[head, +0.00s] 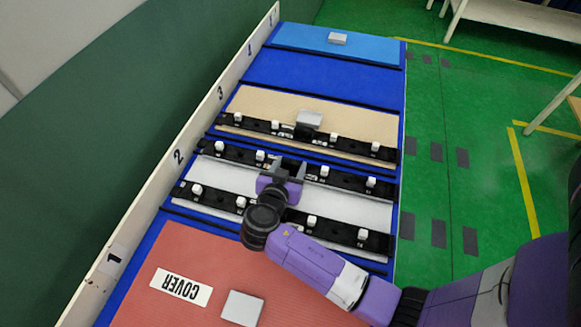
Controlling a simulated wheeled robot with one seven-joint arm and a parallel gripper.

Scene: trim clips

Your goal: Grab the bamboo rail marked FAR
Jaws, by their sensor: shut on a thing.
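Three black rails with white clips lie across the panels. One rail (345,144) is on the tan panel, one (345,179) runs along the far edge of the white panel, and one (340,233) is on the near part of the white panel. None looks like bamboo, and I can read no FAR marking. My gripper (287,168) is at the middle of the second rail, shut on it. The fingers hide part of that rail, and my wrist and arm hide part of the nearest rail.
The tan panel (265,105) carries another grey block (310,119). A white numbered board (200,125) edges the left. Green floor (450,200) is open at the right.

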